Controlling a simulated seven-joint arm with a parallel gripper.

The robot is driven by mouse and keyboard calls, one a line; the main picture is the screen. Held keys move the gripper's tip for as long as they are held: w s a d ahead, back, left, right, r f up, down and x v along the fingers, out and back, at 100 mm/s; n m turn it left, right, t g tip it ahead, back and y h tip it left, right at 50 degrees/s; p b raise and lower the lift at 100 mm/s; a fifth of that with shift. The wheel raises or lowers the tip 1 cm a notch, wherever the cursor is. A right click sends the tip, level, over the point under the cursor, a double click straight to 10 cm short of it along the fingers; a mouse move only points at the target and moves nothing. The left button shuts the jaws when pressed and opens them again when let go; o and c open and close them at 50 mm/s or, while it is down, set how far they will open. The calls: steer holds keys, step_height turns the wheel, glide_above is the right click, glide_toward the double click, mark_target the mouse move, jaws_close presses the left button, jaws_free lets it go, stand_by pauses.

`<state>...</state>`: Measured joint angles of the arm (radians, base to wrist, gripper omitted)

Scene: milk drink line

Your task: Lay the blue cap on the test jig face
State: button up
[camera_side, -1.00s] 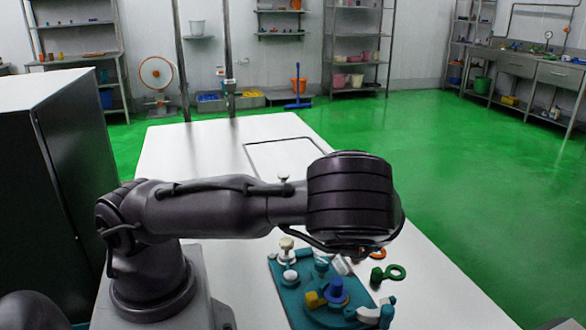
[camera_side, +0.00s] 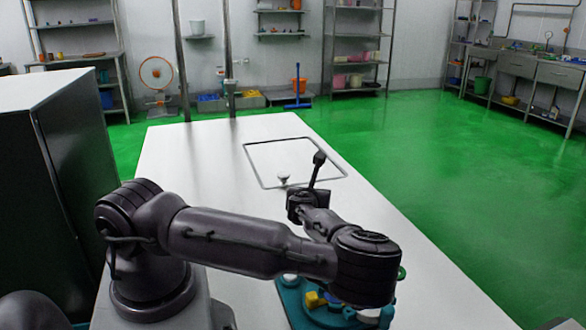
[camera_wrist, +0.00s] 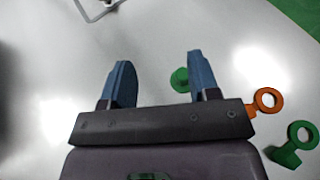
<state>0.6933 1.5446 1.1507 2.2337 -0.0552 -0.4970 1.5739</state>
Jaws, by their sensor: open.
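The teal jig (camera_side: 290,298) lies on the white table in the side view, largely covered by my arm. A yellow piece (camera_side: 314,299) and white parts show on it. I cannot clearly make out the blue cap; the spot where it showed earlier is mostly behind my arm. My gripper (camera_wrist: 160,70) is open in the wrist view, its two blue fingers wide apart with nothing held between them. A green piece (camera_wrist: 180,80) lies on the table below, just left of the right finger. Neither the jig nor the blue cap shows in the wrist view.
An orange ring piece (camera_wrist: 266,100) and a green ring piece (camera_wrist: 296,140) lie right of my gripper in the wrist view. The table behind is largely clear.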

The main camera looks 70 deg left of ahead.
steer(key=s+a+r+m+t+h, duration=0.3)
steer(key=s+r+m+t+h, duration=0.1)
steer(key=r+m+t+h, duration=0.1)
steer(key=shift+r+m+t+h, duration=0.3)
steer(key=shift+r+m+h, duration=0.2)
steer(key=shift+r+m, duration=0.55)
